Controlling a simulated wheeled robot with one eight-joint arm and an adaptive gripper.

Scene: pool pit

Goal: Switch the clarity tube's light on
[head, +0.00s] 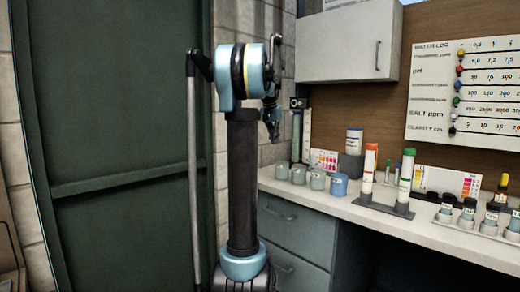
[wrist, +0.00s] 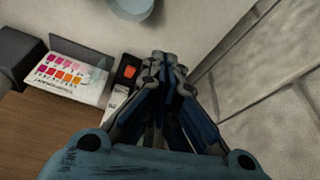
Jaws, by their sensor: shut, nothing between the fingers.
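The clarity tube seems to be the tall pale tube (head: 296,138) standing at the back left corner of the counter in the head view, beside a white scale strip (head: 307,135). A small dark fitting (head: 298,103) sits at its top. In the wrist view a black switch plate with an orange-red rocker (wrist: 130,72) lies just left of my fingertips. I cannot tell whether the light is lit. My gripper (wrist: 165,65) is shut and empty, close to the switch; contact cannot be made out. It also shows in the head view (head: 272,130), pointing down.
Several small jars (head: 317,178) line the counter's left part. A colour chart (wrist: 75,70) and a dark block (wrist: 28,58) lie left of the switch in the wrist view. A brick wall (wrist: 270,90) is close on the right. A white cabinet (head: 350,45) hangs above the counter.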

